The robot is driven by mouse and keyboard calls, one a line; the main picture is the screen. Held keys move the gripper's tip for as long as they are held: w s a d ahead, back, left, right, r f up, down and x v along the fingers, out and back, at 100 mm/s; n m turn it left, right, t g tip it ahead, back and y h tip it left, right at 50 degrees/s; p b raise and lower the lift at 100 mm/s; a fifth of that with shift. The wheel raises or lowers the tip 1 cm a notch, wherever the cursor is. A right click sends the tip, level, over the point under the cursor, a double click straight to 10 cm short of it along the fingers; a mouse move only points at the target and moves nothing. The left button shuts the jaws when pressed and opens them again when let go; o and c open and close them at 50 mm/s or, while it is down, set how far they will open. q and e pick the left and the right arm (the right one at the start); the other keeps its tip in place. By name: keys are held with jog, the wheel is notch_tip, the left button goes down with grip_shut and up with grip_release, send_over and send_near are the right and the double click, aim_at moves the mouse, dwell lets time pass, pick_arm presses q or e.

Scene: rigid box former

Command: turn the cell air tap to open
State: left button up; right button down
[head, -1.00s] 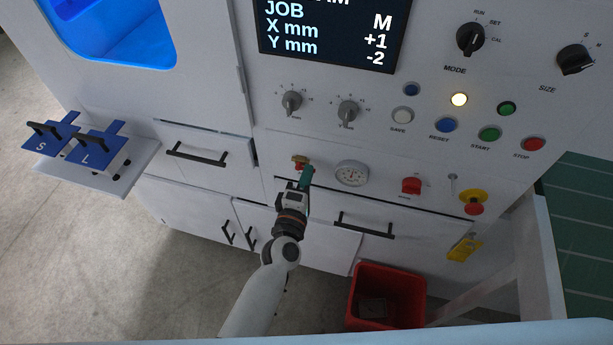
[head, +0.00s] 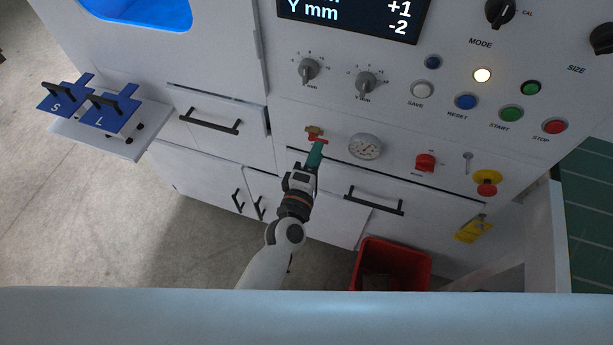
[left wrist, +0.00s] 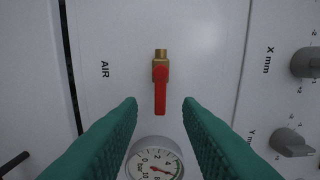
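The air tap has a brass body (head: 314,131) and a red lever, on the white front panel left of the round gauge. In the left wrist view the red lever (left wrist: 160,92) points down the picture from the brass body (left wrist: 161,58), towards the gauge; the word AIR is printed beside it. My left gripper (head: 317,148) is just in front of the tap in the head view. Its green fingers (left wrist: 160,103) are spread wide in the left wrist view, with the lever seen in the gap between the tips. Nothing is held. My right gripper is not in view.
The gauge (head: 365,146) is close right of the tap, with a red switch (head: 426,162) and emergency stop (head: 488,185) further right. Knobs sit above. Drawer handles (head: 210,121) stick out. A red bin (head: 394,262) stands below; a small shelf (head: 132,150) juts out left.

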pick_arm(q)
jog(key=b+v, duration=0.1)
jog(key=v, duration=0.8)
jog(key=shift+s, duration=0.25)
